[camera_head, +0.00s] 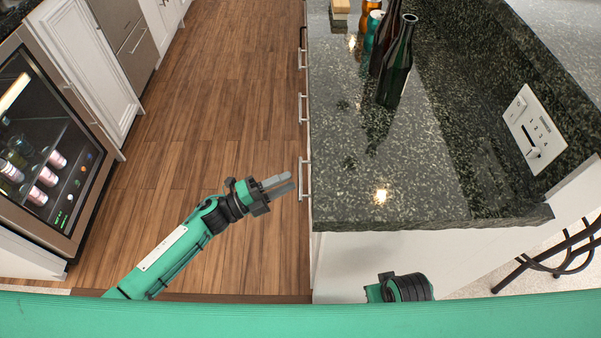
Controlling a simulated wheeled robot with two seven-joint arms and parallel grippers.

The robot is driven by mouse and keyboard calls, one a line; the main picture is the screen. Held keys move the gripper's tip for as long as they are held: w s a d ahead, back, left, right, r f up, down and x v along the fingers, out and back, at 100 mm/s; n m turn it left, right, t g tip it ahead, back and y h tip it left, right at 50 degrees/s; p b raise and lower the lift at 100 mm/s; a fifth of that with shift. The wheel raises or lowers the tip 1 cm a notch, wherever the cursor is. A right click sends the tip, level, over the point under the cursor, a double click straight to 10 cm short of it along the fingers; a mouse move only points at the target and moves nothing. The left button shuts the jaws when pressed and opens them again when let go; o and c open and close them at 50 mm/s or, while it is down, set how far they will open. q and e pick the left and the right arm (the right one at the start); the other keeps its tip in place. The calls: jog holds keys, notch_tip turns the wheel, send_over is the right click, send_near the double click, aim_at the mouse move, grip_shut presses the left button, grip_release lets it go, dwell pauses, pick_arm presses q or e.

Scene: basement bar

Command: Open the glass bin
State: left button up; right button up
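I cannot pick out a glass bin for certain in this view. The counter cabinet shows several bar handles (304,178) along its left side, edge-on. My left gripper (291,181) points right toward the nearest handle, a little apart from it. Its two grey fingers show a narrow gap with nothing between them, so it looks open. Part of my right arm (410,288) shows at the lower middle, in front of the counter's near end; its fingers are not visible.
A dark granite counter (420,190) holds dark bottles (397,75) and cans at its far end. A glass-fronted drinks fridge (75,185) stands at the left. Wooden floor (220,110) lies clear between. A dark metal stool (550,255) is at right.

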aim_at(300, 175)
pick_arm(q)
jog(key=x, duration=0.5)
grip_shut()
